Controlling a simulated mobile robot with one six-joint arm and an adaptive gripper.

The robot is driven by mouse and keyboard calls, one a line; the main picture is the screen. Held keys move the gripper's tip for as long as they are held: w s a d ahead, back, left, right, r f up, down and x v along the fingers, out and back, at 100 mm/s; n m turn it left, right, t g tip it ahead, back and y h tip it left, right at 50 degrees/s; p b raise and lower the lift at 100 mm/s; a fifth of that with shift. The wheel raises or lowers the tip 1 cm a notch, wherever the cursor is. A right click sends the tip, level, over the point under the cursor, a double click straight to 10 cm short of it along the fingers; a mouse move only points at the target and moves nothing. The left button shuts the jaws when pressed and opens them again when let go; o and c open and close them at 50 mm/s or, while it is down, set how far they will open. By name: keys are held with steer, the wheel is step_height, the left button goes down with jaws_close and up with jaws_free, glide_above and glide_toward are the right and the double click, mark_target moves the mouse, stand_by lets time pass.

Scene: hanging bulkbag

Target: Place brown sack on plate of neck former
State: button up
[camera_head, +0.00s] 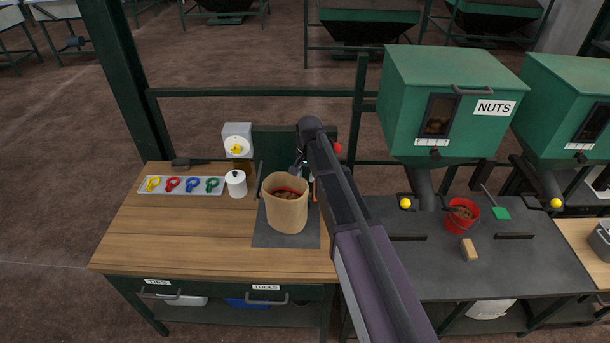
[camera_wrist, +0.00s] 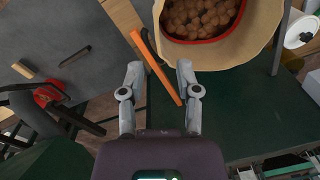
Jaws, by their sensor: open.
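The brown sack (camera_head: 286,212) stands upright and open, with brown nuts and a red band inside its mouth. It appears to stand on the dark grey plate (camera_head: 287,240) at the right of the wooden bench, in front of a green panel; its base hides part of the plate. In the wrist view the sack (camera_wrist: 225,58) fills the upper right, its rim beyond my fingertips. My gripper (camera_wrist: 160,75) is open beside the sack, with nothing held. In the head view my arm largely hides it. A thin orange strip (camera_wrist: 157,67) crosses the view between my fingers.
A tray of coloured ties (camera_head: 180,185), a white roll (camera_head: 236,183) and a grey device with a yellow knob (camera_head: 238,140) stand left of the sack. A red bucket (camera_head: 462,216) and brush (camera_head: 469,250) occupy the right table, under a green NUTS hopper (camera_head: 450,100). The wooden bench's front is clear.

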stand_by(0.3)
steer(key=s+d+n, duration=0.2)
steer(key=s+d, duration=0.5)
steer(key=s, duration=0.4)
steer(key=s+d+n, duration=0.2)
steer(key=s+d, duration=0.6)
steer(key=s, duration=0.3)
steer(key=shift+s+d+n+h, duration=0.25)
steer(key=shift+n+h, duration=0.05)
steer(key=shift+n, duration=0.1)
